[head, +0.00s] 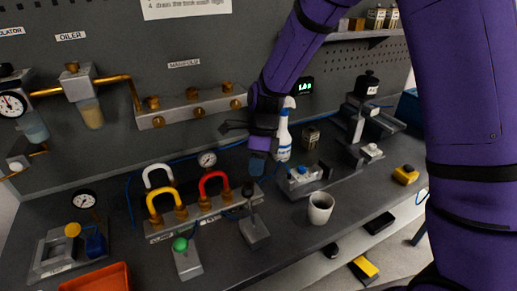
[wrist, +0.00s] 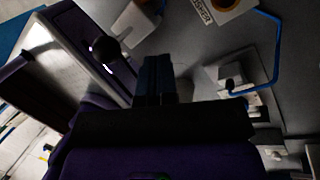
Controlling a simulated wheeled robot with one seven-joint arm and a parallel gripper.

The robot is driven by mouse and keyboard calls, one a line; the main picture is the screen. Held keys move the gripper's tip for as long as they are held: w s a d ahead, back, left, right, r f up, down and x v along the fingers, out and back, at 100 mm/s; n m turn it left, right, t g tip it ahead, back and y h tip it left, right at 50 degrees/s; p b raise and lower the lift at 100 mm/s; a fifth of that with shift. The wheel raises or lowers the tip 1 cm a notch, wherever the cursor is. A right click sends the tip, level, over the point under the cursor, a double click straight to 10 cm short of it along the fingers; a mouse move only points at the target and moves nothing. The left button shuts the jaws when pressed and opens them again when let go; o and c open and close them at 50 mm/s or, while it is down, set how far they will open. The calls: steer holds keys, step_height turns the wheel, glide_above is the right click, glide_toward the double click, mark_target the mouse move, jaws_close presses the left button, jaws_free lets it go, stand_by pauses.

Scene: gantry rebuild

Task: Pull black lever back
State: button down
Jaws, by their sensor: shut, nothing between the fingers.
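The black lever (head: 248,189) has a round dark knob on a short stem, on a grey block base (head: 255,232) near the front middle of the bench. My gripper (head: 258,165) points down just above and slightly right of the knob in the head view. In the wrist view a dark round knob (wrist: 104,48), apparently the lever's, shows left of my gripper (wrist: 156,65). The fingers are together with nothing between them. I see no clear contact with the lever; the exact gap is hard to tell.
A white spray bottle (head: 283,135) stands right behind my gripper. A white cup (head: 320,207) is to the right. A manifold with yellow, white and red hoops (head: 213,186) is to the left. A green-button block (head: 186,257) and an orange tray (head: 98,279) are at the front left.

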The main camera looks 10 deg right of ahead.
mark_target(251, 207)
steer(key=shift+s+a, duration=0.4)
steer(key=shift+s, duration=0.4)
steer(key=shift+s+a, duration=0.4)
steer(key=shift+s, duration=0.35)
